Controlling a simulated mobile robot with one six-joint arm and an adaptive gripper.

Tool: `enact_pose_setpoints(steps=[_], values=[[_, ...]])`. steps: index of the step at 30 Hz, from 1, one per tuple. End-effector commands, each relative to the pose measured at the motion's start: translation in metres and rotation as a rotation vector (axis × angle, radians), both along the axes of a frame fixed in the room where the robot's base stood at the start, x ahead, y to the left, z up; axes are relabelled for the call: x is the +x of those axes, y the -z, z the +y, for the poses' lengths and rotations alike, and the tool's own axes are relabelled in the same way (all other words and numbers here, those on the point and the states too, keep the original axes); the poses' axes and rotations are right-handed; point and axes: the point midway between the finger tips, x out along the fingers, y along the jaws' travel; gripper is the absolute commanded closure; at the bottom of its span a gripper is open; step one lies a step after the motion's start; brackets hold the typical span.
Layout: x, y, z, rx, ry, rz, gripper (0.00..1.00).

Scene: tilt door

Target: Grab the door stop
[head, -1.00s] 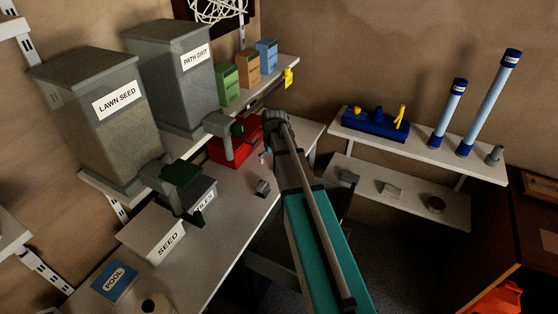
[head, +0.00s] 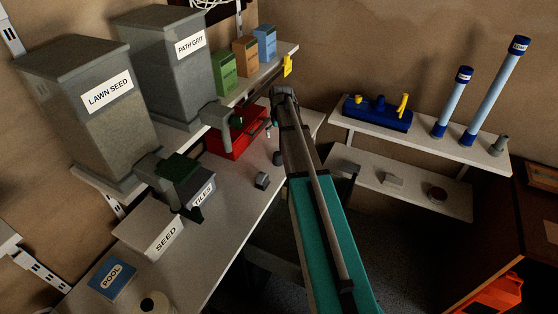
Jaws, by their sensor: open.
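A small grey block (head: 262,181) sits on the bench, left of my arm. It could be the door stop, but it is too small to be sure. A second dark piece (head: 278,158) shows just behind it, close to my arm's edge; I cannot tell what it is. My gripper (head: 270,131) is at the far end of my arm, beside the red box and beyond the grey block. It is mostly hidden by my arm; it is open, and I see nothing held in it.
A red box (head: 236,138) stands at the back of the bench. Hopper spouts (head: 182,172) overhang its left side, above the seed box (head: 160,228).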

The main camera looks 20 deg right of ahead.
Motion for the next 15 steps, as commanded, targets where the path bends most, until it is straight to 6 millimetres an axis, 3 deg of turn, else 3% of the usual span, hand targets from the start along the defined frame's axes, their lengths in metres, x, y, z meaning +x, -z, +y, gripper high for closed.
enact_pose_setpoints(steps=[15], values=[[0.006,0.044,-0.002,0.000,0.002,0.000,0.00]])
